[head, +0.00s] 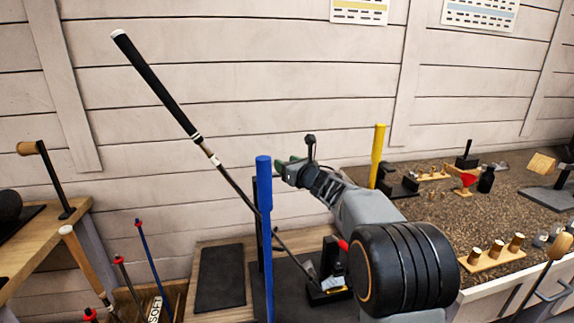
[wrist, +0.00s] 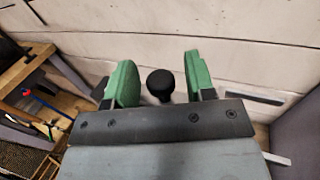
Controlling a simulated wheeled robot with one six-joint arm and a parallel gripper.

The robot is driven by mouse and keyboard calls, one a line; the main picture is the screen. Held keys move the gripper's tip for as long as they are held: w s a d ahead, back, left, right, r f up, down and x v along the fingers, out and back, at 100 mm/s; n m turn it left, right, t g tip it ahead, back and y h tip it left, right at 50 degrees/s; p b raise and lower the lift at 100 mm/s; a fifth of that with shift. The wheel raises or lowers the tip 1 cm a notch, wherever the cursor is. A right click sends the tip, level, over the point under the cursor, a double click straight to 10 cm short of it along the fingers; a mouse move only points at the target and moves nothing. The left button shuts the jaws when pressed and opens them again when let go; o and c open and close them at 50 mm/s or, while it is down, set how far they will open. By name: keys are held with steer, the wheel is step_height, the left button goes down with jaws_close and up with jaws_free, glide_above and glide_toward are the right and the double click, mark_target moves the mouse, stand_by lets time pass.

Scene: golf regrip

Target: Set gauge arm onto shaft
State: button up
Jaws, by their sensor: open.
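The golf club's shaft (head: 236,188) slants from upper left to lower right, with its black grip (head: 153,82) at the top. My gripper (head: 287,170), with green finger pads, is right of the shaft and apart from it. In the wrist view my gripper (wrist: 157,72) is open, with a round black knob (wrist: 160,85) between its fingers. In the head view a black knob on a stem (head: 309,143) stands beside my gripper. I cannot tell whether either knob belongs to the gauge arm.
A blue post (head: 264,235) stands in front of the lower shaft, and a yellow post (head: 378,155) stands behind my arm. A black clamp fixture (head: 328,292) is below. The cork-topped bench (head: 435,215) at right holds several small parts. Clubs stand at lower left.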

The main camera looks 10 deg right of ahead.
jaws_close()
steer(key=shift+f+b, duration=0.15)
steer(key=shift+b, duration=0.4)
steer(key=h+b, duration=0.1)
steer(key=b, duration=0.2)
steer(key=shift+s+f+m+t, duration=0.25)
steer(key=shift+s+m+t, duration=0.05)
steer(key=shift+s+m, duration=0.1)
steer(key=s+m+h+b, duration=0.1)
steer(key=h+b, duration=0.1)
steer(key=b, duration=0.2)
steer(key=s+m+h+b, duration=0.1)
steer(key=m+h+b, duration=0.1)
steer(key=b, duration=0.3)
steer(key=s+a+m+h+b, duration=0.1)
steer(key=m+h+b, duration=0.1)
steer(key=h+b, duration=0.2)
steer(key=shift+s+a+r+t+b, duration=0.1)
steer(key=shift+s+r+t+b, duration=0.2)
steer(key=shift+r+b, duration=0.1)
jaws_free()
